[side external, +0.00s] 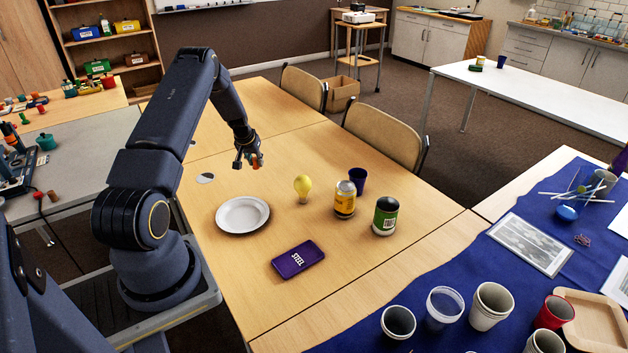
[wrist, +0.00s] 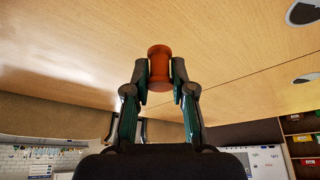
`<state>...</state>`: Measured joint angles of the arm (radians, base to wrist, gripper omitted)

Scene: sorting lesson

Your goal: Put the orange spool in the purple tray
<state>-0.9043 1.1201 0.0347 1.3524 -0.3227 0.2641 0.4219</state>
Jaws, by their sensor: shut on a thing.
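My gripper (side external: 248,162) is shut on the orange spool (side external: 256,161) and holds it above the far left part of the table. The spool also shows in the wrist view (wrist: 160,68), upright in the picture between the two fingertips. Nothing lies on the tray. My gripper is behind and to the left of it, well apart from it.
A white plate (side external: 242,214) lies left of the tray. A yellow bulb (side external: 303,187), a yellow can (side external: 345,200), a green can (side external: 385,216) and a dark blue cup (side external: 358,177) stand behind and right of the tray. Bare table lies between my gripper and the bulb.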

